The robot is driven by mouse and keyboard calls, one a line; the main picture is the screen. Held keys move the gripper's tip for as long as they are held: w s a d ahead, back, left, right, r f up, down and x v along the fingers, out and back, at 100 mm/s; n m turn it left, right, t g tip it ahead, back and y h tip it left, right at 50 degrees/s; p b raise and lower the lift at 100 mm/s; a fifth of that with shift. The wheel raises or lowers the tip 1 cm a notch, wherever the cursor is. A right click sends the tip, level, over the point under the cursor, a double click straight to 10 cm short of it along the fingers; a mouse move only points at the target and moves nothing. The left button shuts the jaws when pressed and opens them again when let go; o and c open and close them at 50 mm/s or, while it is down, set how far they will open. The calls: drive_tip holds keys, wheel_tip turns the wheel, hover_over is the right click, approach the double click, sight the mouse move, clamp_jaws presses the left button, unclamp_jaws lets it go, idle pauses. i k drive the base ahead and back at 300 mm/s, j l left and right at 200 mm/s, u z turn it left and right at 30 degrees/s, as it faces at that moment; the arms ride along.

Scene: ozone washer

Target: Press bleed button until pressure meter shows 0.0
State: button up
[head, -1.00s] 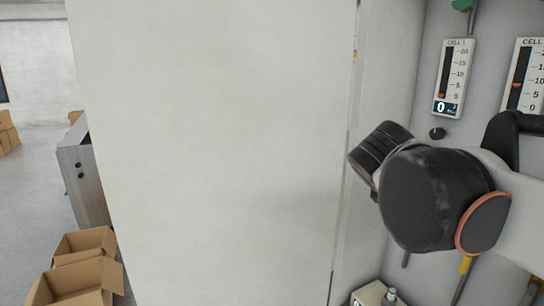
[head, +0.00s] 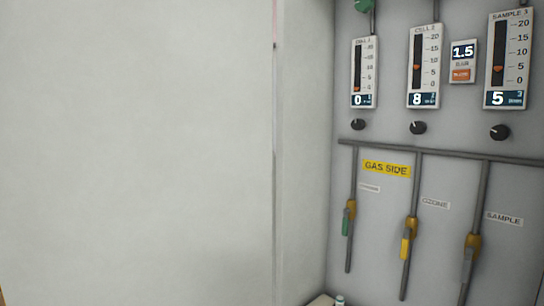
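The pressure meter (head: 463,51) is a small white unit with a dark display on the grey panel at the upper right of the head view. It reads 1.5, with a "BAR" label under the digits. The bleed button (head: 461,75) appears to be the small orange patch on the lower part of the same unit; its lettering is too small to read surely. The unit sits between the CELL 2 gauge (head: 424,66) and the SAMPLE gauge (head: 509,60). My gripper and arm are not in view.
The CELL 1 gauge (head: 365,72) reads 0, CELL 2 reads 8 and SAMPLE reads 5. Black knobs (head: 418,128) sit below the gauges. Pipes with a green (head: 346,222), a yellow (head: 406,245) and a grey valve handle (head: 467,268) run lower. A large pale wall panel (head: 130,150) fills the left.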

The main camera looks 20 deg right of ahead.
sight(464, 74)
drive_tip(key=z, duration=1.45)
